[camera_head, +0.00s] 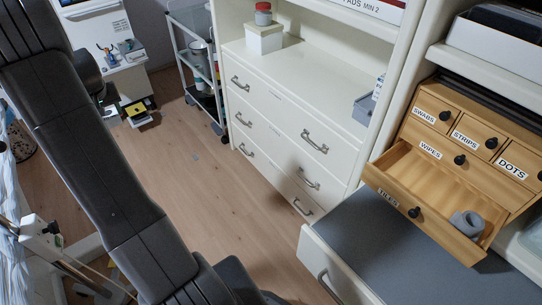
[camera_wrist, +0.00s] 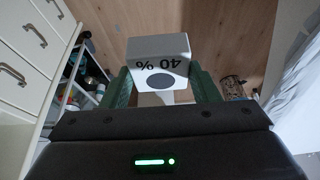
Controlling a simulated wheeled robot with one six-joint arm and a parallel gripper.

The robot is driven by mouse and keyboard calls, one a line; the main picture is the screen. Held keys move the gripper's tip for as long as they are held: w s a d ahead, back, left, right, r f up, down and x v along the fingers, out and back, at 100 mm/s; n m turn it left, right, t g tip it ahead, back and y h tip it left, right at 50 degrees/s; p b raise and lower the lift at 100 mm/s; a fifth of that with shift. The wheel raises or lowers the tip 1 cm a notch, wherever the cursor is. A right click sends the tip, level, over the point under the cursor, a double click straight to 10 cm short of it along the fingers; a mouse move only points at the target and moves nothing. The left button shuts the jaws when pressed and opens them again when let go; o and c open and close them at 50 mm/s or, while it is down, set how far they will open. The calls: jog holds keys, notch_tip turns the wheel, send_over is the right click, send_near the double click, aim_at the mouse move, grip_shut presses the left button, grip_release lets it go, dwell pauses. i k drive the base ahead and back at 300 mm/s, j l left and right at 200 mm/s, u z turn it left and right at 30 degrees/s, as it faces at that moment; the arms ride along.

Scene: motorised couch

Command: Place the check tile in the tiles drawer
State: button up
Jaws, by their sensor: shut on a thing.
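In the wrist view my gripper (camera_wrist: 163,88) is shut on the check tile (camera_wrist: 160,50), a white block with an upside-down "40 %" print and a dark grey round spot. The green fingers press on its left and right sides. The gripper and the tile cannot be made out in the head view. The tiles drawer (camera_head: 388,197), labelled "TILES", is the lowest drawer of a wooden unit at the right of the head view. It is pulled open, and a grey piece with a round hollow (camera_head: 467,223) lies at its right end. The tile is apart from the drawer.
Shut drawers for swabs, strips, wipes and dots (camera_head: 519,169) sit above the open one. A grey-topped surface (camera_head: 400,255) lies below. A white cabinet (camera_head: 270,115) stands in the middle, with a trolley (camera_head: 190,62) behind. The wooden floor (camera_head: 195,190) is largely clear.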

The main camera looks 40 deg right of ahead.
aim_at(426, 202)
jog(key=i+z, duration=0.15)
jog(key=z, duration=0.35)
jog(key=i+j+z, duration=0.1)
jog(key=z, duration=0.4)
